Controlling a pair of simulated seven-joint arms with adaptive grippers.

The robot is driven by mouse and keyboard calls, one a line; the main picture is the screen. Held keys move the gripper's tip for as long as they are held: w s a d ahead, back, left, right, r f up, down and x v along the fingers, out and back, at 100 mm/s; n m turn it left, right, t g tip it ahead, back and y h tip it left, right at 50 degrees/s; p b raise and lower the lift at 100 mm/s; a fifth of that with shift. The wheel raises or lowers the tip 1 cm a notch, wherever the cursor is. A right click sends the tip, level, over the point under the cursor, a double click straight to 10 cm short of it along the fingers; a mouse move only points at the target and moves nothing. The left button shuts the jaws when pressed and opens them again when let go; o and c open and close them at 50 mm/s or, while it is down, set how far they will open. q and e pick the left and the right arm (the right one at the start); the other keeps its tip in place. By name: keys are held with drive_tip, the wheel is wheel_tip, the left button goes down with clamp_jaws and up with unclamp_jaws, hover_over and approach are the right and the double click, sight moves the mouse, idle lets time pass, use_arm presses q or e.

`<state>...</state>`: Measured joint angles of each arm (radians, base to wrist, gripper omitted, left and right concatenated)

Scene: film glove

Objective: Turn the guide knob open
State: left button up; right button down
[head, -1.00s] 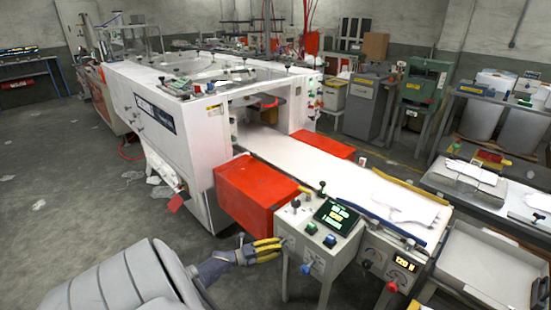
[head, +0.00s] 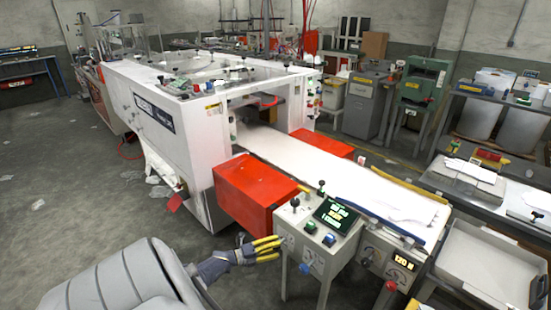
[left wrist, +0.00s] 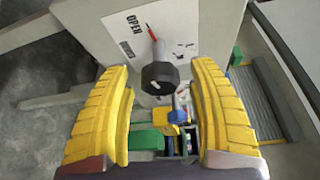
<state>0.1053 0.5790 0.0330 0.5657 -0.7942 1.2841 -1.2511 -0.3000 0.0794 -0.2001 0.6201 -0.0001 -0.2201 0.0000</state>
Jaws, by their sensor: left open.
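The guide knob (left wrist: 160,76) is a black faceted knob on a grey shaft, in the left wrist view. It stands out from a white plate (left wrist: 115,38) with the printed word OPEN (left wrist: 134,24). A red mark (left wrist: 152,32) shows by the base of the shaft. My left gripper (left wrist: 160,100) is open, with one yellow finger on each side of the knob and visible gaps between. In the head view my left gripper (head: 268,249) is at the left side of the grey control box (head: 312,245); I cannot make out the knob there. My right gripper is not in view.
A red box (head: 256,189) on the white machine (head: 170,110) stands just behind my left gripper. The control box carries a screen (head: 336,214) and several knobs on top. A white feed table (head: 330,175) runs behind it. The floor (head: 80,210) at left is mostly clear.

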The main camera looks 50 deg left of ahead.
use_arm(q)
drive_tip(key=shift+s+a, duration=0.1)
drive_tip(key=shift+s, duration=0.05)
drive_tip(key=v, duration=1.1)
drive_tip(key=shift+s, duration=0.35)
drive_tip(key=shift+a+r, duration=0.1)
